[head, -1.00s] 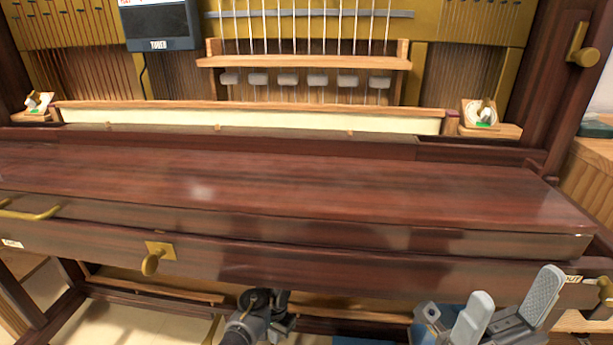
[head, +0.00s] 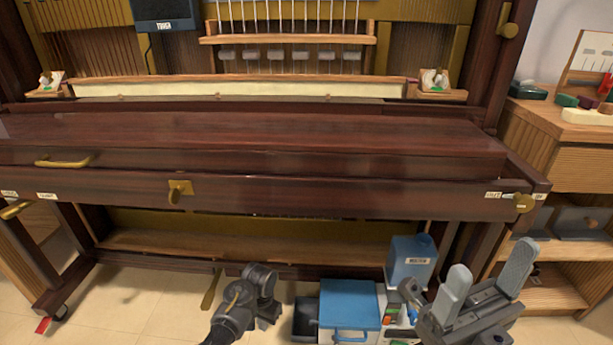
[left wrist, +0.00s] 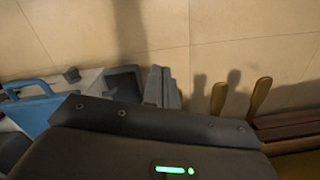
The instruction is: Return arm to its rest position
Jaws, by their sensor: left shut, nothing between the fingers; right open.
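My left arm comes up from the lower edge of the head view, and its dark left gripper (head: 262,292) is low in front of the piano, shut and empty. In the left wrist view, grey parts (left wrist: 163,87) show beyond the dark wrist housing, over the tiled floor. My right gripper (head: 492,285) is open, with its two grey fingers apart and nothing between them. It is at the lower right, in front of the piano. The dark red wooden piano (head: 300,140) stands across the view with its long lid down; no keys show. Both grippers are apart from it.
Under the piano are a blue toolbox (head: 349,302), a blue box (head: 411,262) and brass pedals (head: 211,290). A wooden cabinet (head: 565,165) with small items on top stands at the right. Tiled floor (head: 120,310) is clear at the lower left.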

